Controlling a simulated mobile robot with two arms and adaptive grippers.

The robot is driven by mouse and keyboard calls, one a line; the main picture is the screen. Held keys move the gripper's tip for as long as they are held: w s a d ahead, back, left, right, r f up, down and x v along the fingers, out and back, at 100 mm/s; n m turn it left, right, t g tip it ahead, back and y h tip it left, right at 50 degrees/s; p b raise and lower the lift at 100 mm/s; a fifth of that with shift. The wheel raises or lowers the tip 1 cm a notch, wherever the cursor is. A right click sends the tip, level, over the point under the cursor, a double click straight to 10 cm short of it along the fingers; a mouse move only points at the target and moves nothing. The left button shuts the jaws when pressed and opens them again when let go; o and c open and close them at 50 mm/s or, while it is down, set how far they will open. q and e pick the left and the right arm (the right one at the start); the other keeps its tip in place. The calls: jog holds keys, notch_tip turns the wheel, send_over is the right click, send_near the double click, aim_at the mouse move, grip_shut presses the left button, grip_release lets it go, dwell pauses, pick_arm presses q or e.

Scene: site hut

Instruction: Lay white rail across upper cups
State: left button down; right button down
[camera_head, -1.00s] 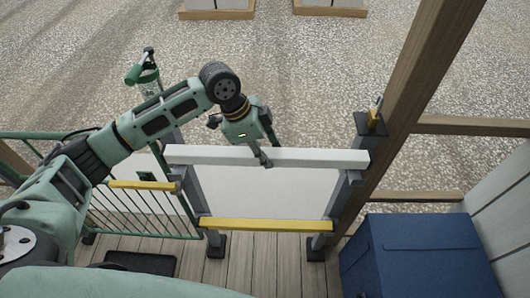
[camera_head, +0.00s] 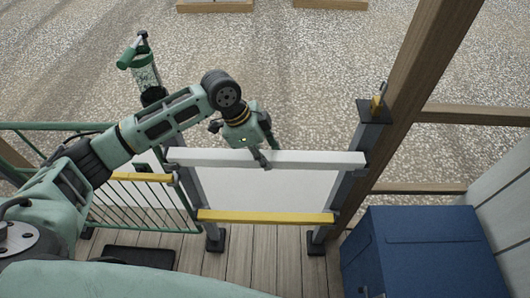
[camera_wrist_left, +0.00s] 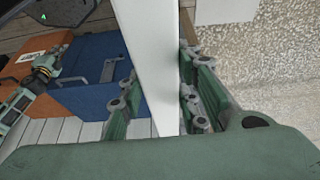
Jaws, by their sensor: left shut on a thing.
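The white rail (camera_head: 310,159) lies level across the gap between two grey posts in the head view. My left gripper (camera_head: 262,157) is shut on it near its middle. In the left wrist view the rail (camera_wrist_left: 150,55) passes between the fingers of the same gripper (camera_wrist_left: 160,108). The rail's ends overlap the left post (camera_head: 190,190) and the right post (camera_head: 346,187). The upper cups are hidden or too small to make out, so I cannot tell whether the rail touches them. My right gripper (camera_wrist_left: 45,66) seems to show small at the left of the wrist view.
A yellow rail (camera_head: 265,217) spans the posts lower down, before a white panel (camera_head: 265,188). A green-topped lantern-like thing (camera_head: 143,68) stands behind my arm. A blue box (camera_head: 425,250) fills the lower right.

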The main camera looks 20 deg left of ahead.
pick_arm(q)
jog(key=shift+r, duration=0.1)
jog(key=c, duration=1.3)
grip_release()
jog(key=shift+o, duration=0.5)
jog(key=v, duration=1.2)
